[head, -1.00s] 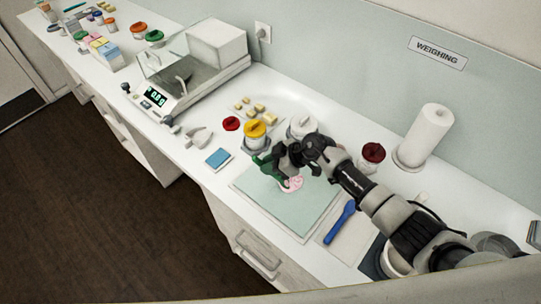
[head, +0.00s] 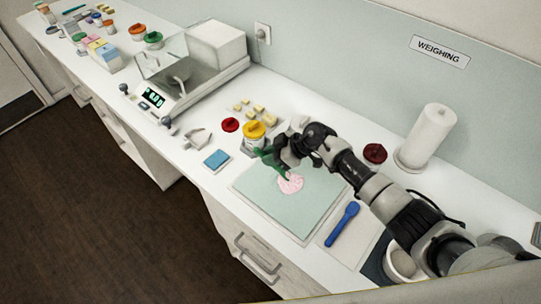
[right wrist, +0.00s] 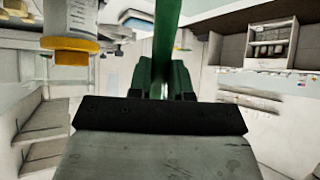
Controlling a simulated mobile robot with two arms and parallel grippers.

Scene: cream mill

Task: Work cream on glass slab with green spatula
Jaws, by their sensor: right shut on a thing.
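The glass slab (head: 310,208) is a pale green square near the counter's front edge. A pink patch of cream (head: 291,183) lies on its upper middle part. My right gripper (head: 270,155) is shut on the green spatula (head: 283,171), above the back left part of the slab. The spatula's lower end is close to the cream's upper edge; I cannot tell whether it touches. In the right wrist view the green spatula (right wrist: 167,45) runs upward from the jaws. My left gripper is not in view.
A yellow-lidded jar (head: 254,131) stands just behind the gripper. A blue spatula (head: 343,223) lies on a pale mat right of the slab. A blue square (head: 216,159) lies to its left. A balance (head: 175,90), paper roll (head: 428,136) and dark-red-lidded jar (head: 375,154) stand behind.

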